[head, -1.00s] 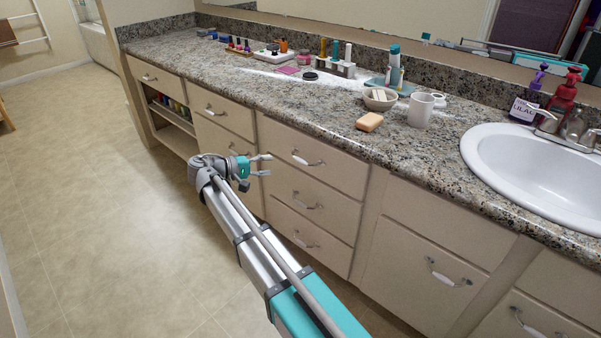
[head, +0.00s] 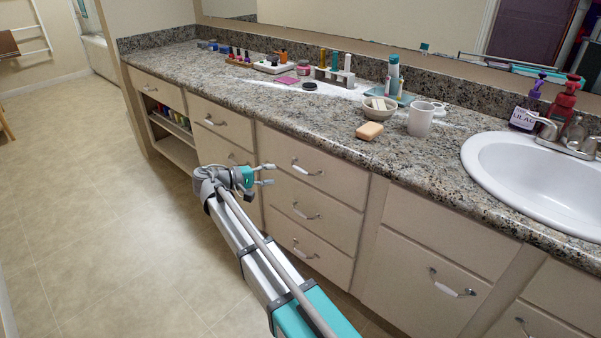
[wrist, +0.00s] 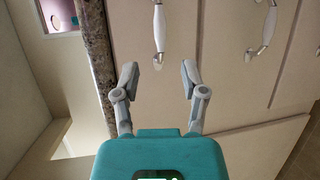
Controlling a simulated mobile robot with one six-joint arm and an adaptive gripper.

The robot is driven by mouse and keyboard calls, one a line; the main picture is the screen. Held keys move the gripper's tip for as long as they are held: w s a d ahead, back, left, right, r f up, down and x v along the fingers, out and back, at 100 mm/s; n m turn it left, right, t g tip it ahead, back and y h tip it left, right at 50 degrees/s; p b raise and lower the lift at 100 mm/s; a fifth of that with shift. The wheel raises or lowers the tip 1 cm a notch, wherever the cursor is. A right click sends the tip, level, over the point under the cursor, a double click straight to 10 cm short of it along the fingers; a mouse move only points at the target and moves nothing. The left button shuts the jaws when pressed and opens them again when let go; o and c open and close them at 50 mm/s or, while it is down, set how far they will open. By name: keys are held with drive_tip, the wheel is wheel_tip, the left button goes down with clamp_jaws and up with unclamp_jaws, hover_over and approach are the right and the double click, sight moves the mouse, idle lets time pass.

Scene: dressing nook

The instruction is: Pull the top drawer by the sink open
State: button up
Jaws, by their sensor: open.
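The top drawer (head: 338,182) of the three-drawer stack left of the sink (head: 535,170) is shut, flush with the cabinet face. Its pale arched handle (head: 306,168) is right of my gripper in the head view. My gripper (head: 266,175) is open and empty, in front of the cabinet. In the wrist view, the two fingers (wrist: 160,78) are spread apart. A handle (wrist: 159,28) nearest the counter edge lies beyond them, roughly in line with the gap. The fingers do not touch it. A second drawer's handle (wrist: 262,30) shows to the right.
The granite counter (head: 300,110) overhangs the drawers. A soap bar (head: 369,131), a mug (head: 420,117) and a bowl (head: 377,107) stand near its front edge. More drawers flank the stack. The tiled floor (head: 90,220) at left is clear.

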sight(299, 171)
drive_tip(key=b+x, duration=0.1)
drive_tip(key=x, duration=1)
drive_tip(key=shift+b, duration=0.4)
clamp_jaws()
